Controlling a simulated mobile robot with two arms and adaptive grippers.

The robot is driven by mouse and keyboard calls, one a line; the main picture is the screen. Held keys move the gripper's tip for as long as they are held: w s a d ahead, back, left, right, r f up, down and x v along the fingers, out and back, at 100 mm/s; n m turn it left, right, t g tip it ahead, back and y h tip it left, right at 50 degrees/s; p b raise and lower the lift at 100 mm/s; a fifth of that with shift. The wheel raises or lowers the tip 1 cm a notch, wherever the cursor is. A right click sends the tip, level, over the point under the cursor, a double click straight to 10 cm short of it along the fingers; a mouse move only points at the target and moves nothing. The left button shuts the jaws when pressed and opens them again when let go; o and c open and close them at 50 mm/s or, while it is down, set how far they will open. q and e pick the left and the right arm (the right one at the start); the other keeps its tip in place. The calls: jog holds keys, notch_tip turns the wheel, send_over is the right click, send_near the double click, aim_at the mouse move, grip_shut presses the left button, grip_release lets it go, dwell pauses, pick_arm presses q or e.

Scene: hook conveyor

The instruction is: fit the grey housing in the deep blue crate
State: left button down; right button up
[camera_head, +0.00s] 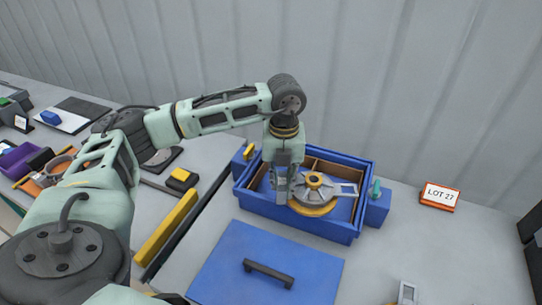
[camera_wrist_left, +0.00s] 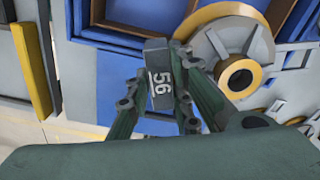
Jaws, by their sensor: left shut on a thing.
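The grey housing (camera_head: 328,188) has a round body, a yellow hub and a yellow rim, with a flat frame-like arm at its right. It is over the front part of the deep blue crate (camera_head: 300,222) and hides part of the crate's inside and front rim. My left gripper (camera_head: 284,192) is at the housing's left side. In the left wrist view its fingers (camera_wrist_left: 160,95) are closed on a dark grey block marked 56, beside the housing's round body (camera_wrist_left: 215,45). I cannot tell whether the housing touches the crate. My right gripper is not in view.
Brown dividers (camera_head: 325,168) show inside the crate. A blue lid with a black handle (camera_head: 240,285) lies in front of it. A yellow bar (camera_head: 168,228) lies to the left. An orange-framed LOT 27 sign (camera_head: 440,196) stands at right. The table right of the lid is mostly clear.

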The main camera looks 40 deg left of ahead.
pick_arm(q)
jog(key=w+a+r+n+p, duration=0.25)
jog(key=a+n, duration=0.35)
jog(key=n, duration=0.8)
jog(key=f+b, duration=0.1)
jog(key=f, duration=0.1)
jog(key=f+b, duration=0.2)
jog(key=f, duration=0.1)
jog(key=shift+w+d+f+b, duration=0.15)
jog(key=shift+d+f+b, duration=0.15)
jog(key=shift+b, duration=0.05)
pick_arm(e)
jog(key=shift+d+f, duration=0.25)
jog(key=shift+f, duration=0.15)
pick_arm(q)
jog(key=shift+f, duration=0.2)
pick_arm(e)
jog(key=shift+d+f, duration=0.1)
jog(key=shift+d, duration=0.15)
pick_arm(q)
jog(key=shift+f+b, duration=0.55)
jog(key=shift+f, duration=0.05)
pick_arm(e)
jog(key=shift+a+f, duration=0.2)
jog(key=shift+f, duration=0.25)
